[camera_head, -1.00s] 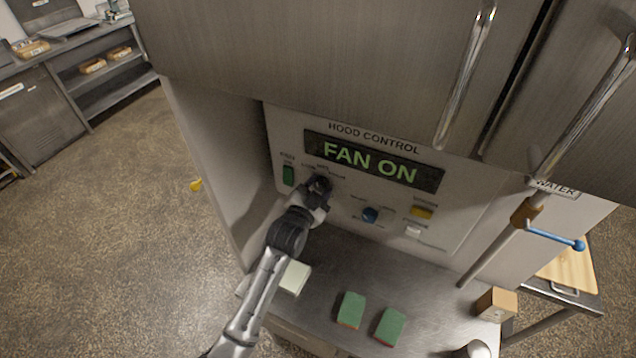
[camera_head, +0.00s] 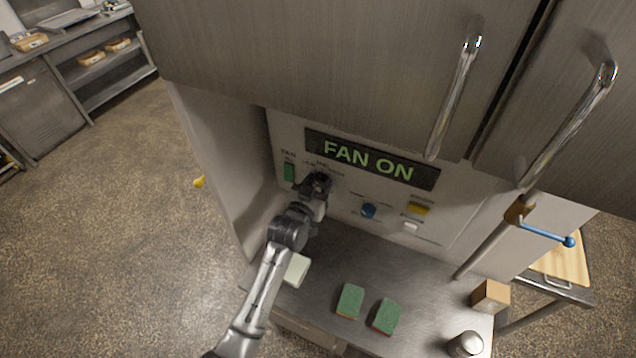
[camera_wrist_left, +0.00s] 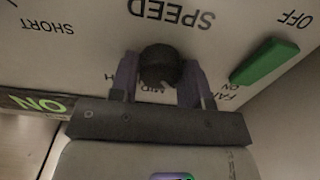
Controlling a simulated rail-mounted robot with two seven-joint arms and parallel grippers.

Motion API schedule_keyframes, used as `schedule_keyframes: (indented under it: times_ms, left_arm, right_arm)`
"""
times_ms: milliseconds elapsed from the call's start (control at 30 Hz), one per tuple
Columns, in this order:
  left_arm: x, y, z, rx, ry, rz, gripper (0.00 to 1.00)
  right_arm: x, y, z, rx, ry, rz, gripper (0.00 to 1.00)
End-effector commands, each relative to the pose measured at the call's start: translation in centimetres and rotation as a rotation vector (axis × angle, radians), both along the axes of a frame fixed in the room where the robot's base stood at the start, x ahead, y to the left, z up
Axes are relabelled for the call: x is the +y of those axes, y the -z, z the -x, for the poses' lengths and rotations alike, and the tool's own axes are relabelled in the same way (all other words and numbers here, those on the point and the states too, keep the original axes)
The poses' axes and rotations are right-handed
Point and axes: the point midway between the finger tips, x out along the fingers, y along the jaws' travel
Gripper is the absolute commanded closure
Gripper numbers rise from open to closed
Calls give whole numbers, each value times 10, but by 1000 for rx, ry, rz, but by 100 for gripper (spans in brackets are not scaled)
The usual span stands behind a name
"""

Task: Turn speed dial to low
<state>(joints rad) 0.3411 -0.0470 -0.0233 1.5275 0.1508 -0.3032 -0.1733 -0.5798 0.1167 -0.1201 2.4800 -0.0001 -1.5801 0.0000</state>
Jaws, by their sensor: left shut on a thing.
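The speed dial is a black round knob (camera_wrist_left: 160,66) under the word SPEED in the left wrist view, which shows the panel upside down. My left gripper (camera_head: 318,184) is at the dial on the hood control panel (camera_head: 386,209). In the left wrist view its two fingers (camera_wrist_left: 160,80) stand on either side of the knob, shut on it. The label MID shows beside the knob; other dial labels are partly hidden by the fingers. The display (camera_head: 372,161) reads FAN ON. The green fan switch (camera_head: 289,172) is left of the dial. My right gripper is not in view.
A blue knob (camera_head: 369,211), a yellow button (camera_head: 418,208) and a white switch (camera_head: 411,227) are right of the dial. Cabinet handles (camera_head: 455,97) project above.

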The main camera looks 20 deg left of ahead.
Motion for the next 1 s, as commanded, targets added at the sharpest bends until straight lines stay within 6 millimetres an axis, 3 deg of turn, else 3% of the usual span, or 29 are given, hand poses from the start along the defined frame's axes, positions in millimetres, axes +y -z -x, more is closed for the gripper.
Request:
schedule_keyframes:
  times_ms: [433,467,700,1000]
  left_arm:
    - [0,2,0,6,0,10,80]
    - [0,2,0,6,0,10,55]
    - [0,1,0,4,0,9,32]
    - [0,1,2,2,0,8,31]
  right_arm:
    - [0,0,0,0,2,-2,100]
    - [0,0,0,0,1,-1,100]
    - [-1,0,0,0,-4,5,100]
    - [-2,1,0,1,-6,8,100]
